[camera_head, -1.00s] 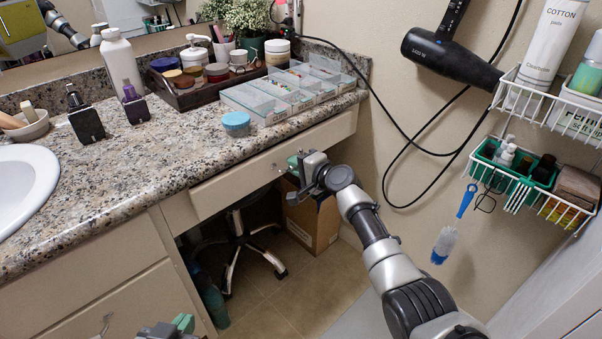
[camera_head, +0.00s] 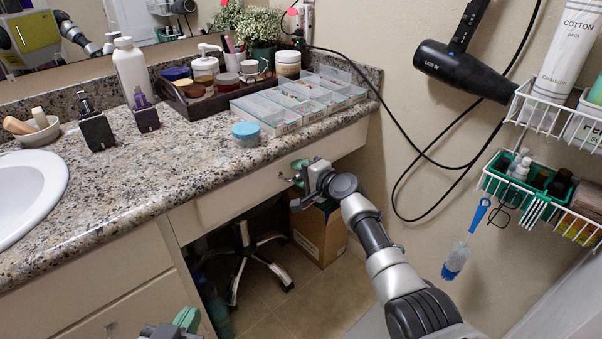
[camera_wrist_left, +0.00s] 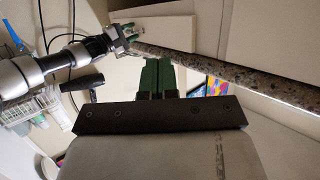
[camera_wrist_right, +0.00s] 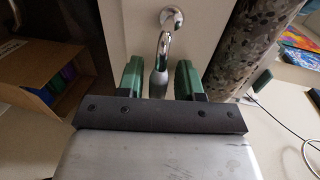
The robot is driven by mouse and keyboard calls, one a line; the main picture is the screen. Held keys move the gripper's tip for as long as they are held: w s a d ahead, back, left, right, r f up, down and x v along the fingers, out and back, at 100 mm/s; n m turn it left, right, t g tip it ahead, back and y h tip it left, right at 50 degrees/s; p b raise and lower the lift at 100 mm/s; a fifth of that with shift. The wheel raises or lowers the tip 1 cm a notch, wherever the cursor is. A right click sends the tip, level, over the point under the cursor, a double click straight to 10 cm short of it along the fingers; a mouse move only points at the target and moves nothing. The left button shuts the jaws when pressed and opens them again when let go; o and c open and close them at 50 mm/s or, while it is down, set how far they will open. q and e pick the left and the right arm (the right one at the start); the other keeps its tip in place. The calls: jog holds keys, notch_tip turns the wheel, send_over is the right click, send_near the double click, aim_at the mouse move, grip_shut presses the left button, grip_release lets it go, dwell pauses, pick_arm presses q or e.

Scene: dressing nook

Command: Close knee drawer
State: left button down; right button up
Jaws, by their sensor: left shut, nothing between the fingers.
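The knee drawer (camera_head: 235,200) is the cream front under the granite counter, above the open knee space. How far it stands out, if at all, is hard to tell. Its chrome handle (camera_wrist_right: 160,52) shows in the right wrist view. My right gripper (camera_wrist_right: 160,80) is at the handle, its green fingers apart on either side of the grip. In the head view my right gripper (camera_head: 302,172) is in front of the drawer and partly hides the handle. My left gripper (camera_head: 186,320) is low at the bottom edge, away from the drawer. In its wrist view its green fingers (camera_wrist_left: 158,76) are together and empty.
The granite counter (camera_head: 120,180) holds a sink, bottles, a tray of jars and clear organizer boxes (camera_head: 265,112). A stool base (camera_head: 250,260) and a cardboard box (camera_head: 320,235) stand in the knee space. Wire baskets (camera_head: 545,190) and a hair dryer (camera_head: 462,68) are at the right wall.

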jog(key=shift+s+d, duration=0.1)
jog(key=shift+d, duration=0.05)
